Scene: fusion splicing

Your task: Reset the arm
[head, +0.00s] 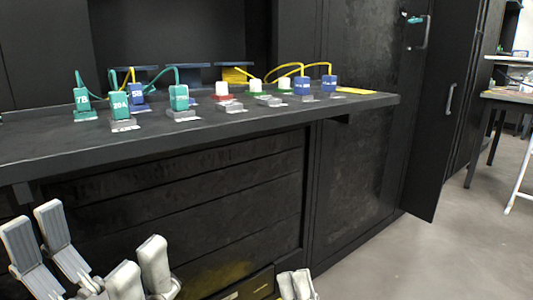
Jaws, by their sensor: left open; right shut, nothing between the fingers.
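My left gripper (92,256) is at the lower left of the head view, in front of the bench and below its top. Its grey fingers are spread wide apart with nothing between them. My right gripper (295,284) shows at the bottom edge, right of the left one. Its fingertips are close together and hold nothing. Most of both arms is outside the picture.
A black bench top (230,121) carries teal connectors (179,98), blue connectors (329,83) and white blocks (222,88), with green and yellow cables. Drawers (200,205) lie below. An open cabinet door (438,110) stands at right; bare floor (450,250) is beside it.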

